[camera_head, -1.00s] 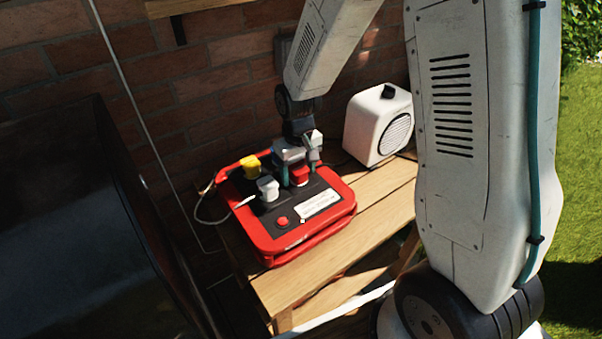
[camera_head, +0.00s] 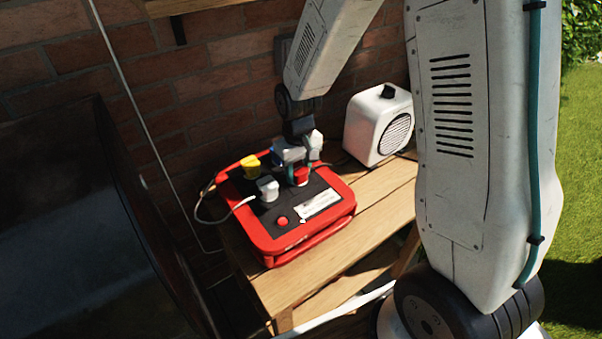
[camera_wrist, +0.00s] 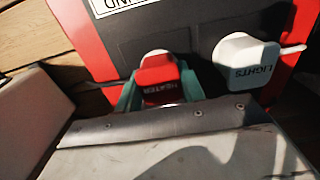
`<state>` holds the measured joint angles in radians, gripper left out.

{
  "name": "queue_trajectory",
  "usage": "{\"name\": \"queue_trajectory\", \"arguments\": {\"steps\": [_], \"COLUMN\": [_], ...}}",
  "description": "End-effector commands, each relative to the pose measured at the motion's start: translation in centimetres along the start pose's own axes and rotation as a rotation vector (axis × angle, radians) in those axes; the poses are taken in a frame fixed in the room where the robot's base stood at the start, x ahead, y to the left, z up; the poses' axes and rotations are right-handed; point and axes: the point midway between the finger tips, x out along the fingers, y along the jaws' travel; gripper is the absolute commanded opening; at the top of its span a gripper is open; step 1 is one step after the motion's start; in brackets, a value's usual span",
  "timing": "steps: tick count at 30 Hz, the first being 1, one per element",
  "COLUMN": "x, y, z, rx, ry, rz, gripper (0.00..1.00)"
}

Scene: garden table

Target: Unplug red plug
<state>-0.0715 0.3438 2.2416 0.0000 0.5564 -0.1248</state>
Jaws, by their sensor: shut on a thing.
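The red plug (camera_head: 301,177) stands on the black top of a red power box (camera_head: 262,243). In the wrist view the red plug (camera_wrist: 160,75) reads "HEATER", with a dark cable running off to the left. My gripper (camera_head: 300,174) is over it from above, with its teal fingers on either side of the plug, shut on it. In the wrist view my gripper (camera_wrist: 160,92) hides the near part of the plug. I cannot tell whether the plug is lifted at all from its socket.
A white plug (camera_head: 267,188) marked "LIGHTS" and a yellow plug (camera_head: 250,165) stand close by on the left. A red button (camera_head: 282,222) is at the box's front. A white speaker-like box (camera_head: 378,125) stands right on the wooden bench (camera_head: 345,245). A brick wall is behind.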

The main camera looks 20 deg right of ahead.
Motion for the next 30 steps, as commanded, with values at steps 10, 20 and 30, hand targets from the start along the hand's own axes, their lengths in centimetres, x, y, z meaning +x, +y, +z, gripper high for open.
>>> {"name": "queue_trajectory", "arguments": {"steps": [10, 20, 30], "x": [-1.3, -2.7, -4.0], "y": [0.0, 0.0, 0.0], "z": [-0.1, -0.1, 0.0], "rx": [0.000, 0.000, 0.000], "ry": [0.002, 0.002, 0.002], "rz": [0.000, 0.000, 0.000], "gripper": [0.03, 0.03, 0.03]}}
